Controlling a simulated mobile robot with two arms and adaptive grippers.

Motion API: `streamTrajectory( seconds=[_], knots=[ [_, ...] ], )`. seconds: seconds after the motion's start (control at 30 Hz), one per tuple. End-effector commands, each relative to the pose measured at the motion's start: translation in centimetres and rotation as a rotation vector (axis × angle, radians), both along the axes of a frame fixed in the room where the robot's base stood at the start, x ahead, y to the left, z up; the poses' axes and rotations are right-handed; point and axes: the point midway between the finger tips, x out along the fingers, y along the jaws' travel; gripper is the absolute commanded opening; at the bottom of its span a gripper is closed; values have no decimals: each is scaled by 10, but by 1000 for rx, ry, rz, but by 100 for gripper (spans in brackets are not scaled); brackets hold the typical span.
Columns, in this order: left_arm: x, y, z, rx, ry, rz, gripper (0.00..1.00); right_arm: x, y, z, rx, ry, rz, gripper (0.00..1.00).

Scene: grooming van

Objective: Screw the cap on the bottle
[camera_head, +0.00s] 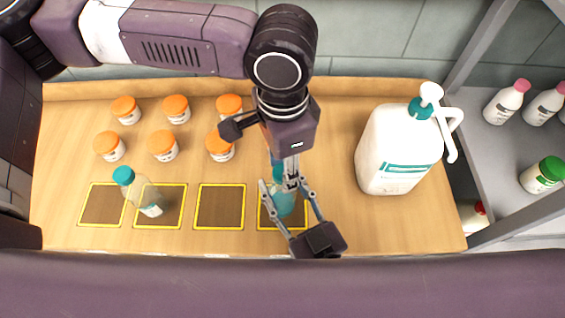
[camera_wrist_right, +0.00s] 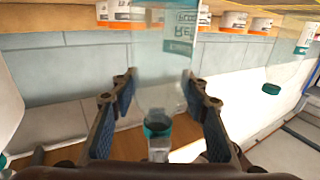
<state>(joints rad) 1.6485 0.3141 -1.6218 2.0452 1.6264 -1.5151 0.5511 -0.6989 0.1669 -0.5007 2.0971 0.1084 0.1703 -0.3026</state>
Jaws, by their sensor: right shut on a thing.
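A clear bottle (camera_head: 283,204) with a teal tint stands at the rightmost yellow-edged square, between the fingers of my right gripper (camera_head: 288,188). In the right wrist view, which is upside down, the right gripper (camera_wrist_right: 160,95) is shut on the clear bottle (camera_wrist_right: 163,70), one blue-padded finger on each side. A teal cap-like part (camera_wrist_right: 157,129) shows at the bottle's top end; whether it is seated cannot be told. My left gripper (camera_head: 262,135) is over the bottle's far side, with teal (camera_head: 278,172) just below it. Its fingertips are partly hidden, so its grip is unclear.
A second clear bottle with a teal cap (camera_head: 123,176) stands on the second square from the left. Several orange-capped jars (camera_head: 163,145) stand behind. A large white pump bottle (camera_head: 397,150) is at right, beside a shelf (camera_head: 500,155). The third square (camera_head: 220,207) is empty.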

Motion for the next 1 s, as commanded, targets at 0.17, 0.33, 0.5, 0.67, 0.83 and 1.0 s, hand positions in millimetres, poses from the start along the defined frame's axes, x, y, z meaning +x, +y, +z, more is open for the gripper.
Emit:
streamTrajectory(
  seconds=[0.17,0.33,0.5,0.67,0.83,1.0],
  knots=[
    [0,0,0,0,0,0,14,0,0,0,0,-1,0,0],
    [0,0,0,0,-1,0,0,0,0,0,0,0,0,0],
    [0,0,0,0,-1,-3,0,0,0,0,0,0,0,0],
    [0,0,0,0,-1,-3,43,0,0,0,0,0,0,0],
    [0,0,0,0,-1,-3,47,0,0,0,0,0,0,0],
    [0,0,2,-1,-1,-3,47,0,0,0,0,0,0,0]
  ],
)
